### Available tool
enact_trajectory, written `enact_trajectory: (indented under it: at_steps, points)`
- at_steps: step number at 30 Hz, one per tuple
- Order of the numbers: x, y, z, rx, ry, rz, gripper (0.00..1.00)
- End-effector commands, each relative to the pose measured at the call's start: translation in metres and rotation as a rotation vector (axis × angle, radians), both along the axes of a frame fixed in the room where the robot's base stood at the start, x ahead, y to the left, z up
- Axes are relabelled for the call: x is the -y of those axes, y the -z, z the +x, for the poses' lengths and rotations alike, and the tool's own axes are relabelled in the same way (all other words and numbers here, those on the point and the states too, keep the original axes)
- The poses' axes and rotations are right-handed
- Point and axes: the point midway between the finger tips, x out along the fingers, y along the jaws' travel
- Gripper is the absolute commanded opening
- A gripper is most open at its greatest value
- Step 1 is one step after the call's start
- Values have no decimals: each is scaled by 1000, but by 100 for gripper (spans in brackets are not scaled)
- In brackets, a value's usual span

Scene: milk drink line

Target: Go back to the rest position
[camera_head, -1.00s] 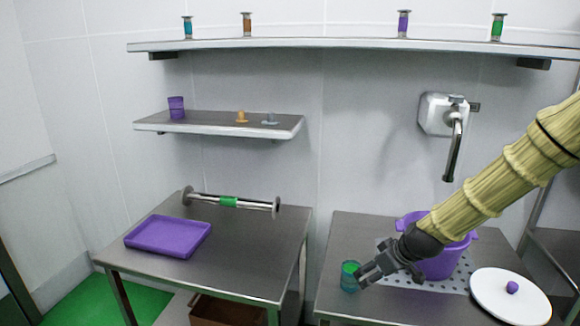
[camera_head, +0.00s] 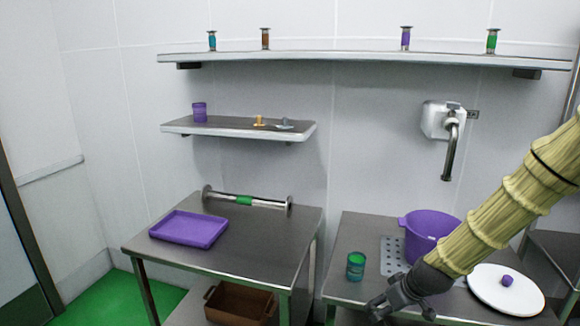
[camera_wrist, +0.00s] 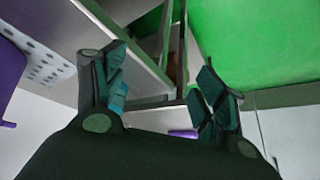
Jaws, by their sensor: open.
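My gripper (camera_head: 402,312) is open and empty, low at the front edge of the right steel table (camera_head: 352,222). In the wrist view its two fingers (camera_wrist: 160,90) stand apart with nothing held between them. The teal cup with green contents (camera_head: 356,266) stands upright on the right table, up and to the left of my gripper and apart from it. The purple pot (camera_head: 428,234) stands behind my arm on the perforated plate, partly hidden by the arm.
A white lid with a purple knob (camera_head: 506,291) lies right of my arm. A wall tap (camera_head: 450,150) hangs above the pot. Open green floor (camera_head: 110,300) lies at the left.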

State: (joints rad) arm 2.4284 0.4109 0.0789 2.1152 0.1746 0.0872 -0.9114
Motion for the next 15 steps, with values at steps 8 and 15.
enact_trajectory:
  at_steps: [8, 15]
  points:
    - [-7, 62, -43, -88, 67, -23, 71]
    - [-15, 143, -118, -204, 171, -56, 71]
